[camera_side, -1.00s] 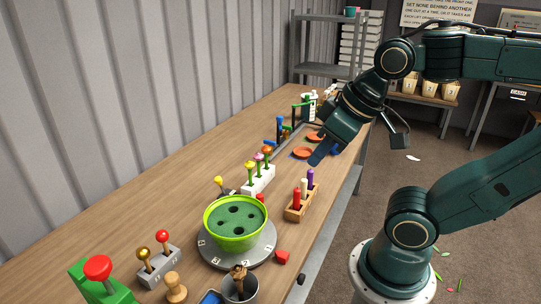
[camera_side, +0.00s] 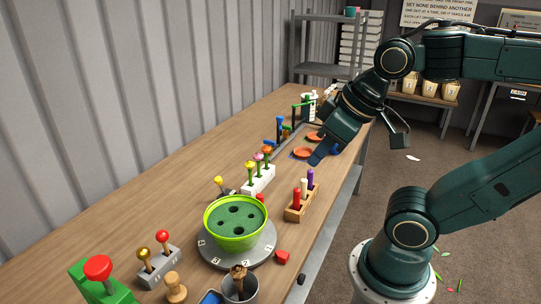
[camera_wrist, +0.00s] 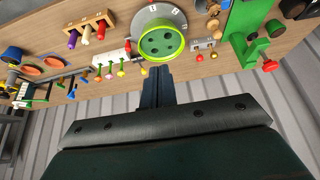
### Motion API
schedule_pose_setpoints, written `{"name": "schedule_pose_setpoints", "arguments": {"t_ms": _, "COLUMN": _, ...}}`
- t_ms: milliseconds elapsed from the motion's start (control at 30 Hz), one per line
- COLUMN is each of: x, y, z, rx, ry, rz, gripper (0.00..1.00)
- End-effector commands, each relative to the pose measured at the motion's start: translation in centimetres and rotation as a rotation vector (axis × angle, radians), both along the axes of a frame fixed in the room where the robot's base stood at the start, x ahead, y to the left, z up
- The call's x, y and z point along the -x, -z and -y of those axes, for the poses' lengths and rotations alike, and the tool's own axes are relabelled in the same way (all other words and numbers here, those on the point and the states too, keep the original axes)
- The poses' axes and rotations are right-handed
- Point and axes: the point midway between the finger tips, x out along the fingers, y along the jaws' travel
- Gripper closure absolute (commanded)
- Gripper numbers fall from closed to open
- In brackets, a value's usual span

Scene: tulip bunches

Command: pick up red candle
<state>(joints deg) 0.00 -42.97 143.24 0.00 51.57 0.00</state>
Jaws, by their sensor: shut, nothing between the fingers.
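The red candle (camera_side: 297,199) stands upright in a small wooden rack (camera_side: 294,214) near the table's front edge. A white candle (camera_side: 304,187) and a purple candle (camera_side: 310,179) stand beside it in the same rack. The red candle also shows in the wrist view (camera_wrist: 101,30), at the upper left. My gripper (camera_side: 315,160) is shut and empty, above the table beyond the rack in the side view. It is apart from the candles. Its dark blue fingers (camera_wrist: 156,91) show in the middle of the wrist view.
A green bowl with holes (camera_side: 235,220) stands on a grey turntable (camera_side: 269,244) left of the rack. A white block (camera_side: 264,184) with flower stems stands behind the rack. Orange dishes (camera_side: 302,153) lie close to my gripper. A metal cup (camera_side: 239,290) stands at the front.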

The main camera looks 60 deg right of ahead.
Motion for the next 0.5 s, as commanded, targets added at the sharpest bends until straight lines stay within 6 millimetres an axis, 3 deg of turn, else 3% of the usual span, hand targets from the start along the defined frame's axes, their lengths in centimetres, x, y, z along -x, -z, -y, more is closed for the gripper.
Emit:
{"name": "schedule_pose_setpoints", "arguments": {"t_ms": 167, "x": 0.00, "y": 0.00, "z": 0.00, "rx": 0.000, "ry": 0.000, "rz": 0.000, "gripper": 1.00}}
{"name": "schedule_pose_setpoints", "arguments": {"t_ms": 400, "x": 0.00, "y": 0.00, "z": 0.00, "rx": 0.000, "ry": 0.000, "rz": 0.000, "gripper": 0.55}}
{"name": "schedule_pose_setpoints", "arguments": {"t_ms": 500, "x": 0.00, "y": 0.00, "z": 0.00, "rx": 0.000, "ry": 0.000, "rz": 0.000, "gripper": 0.55}}
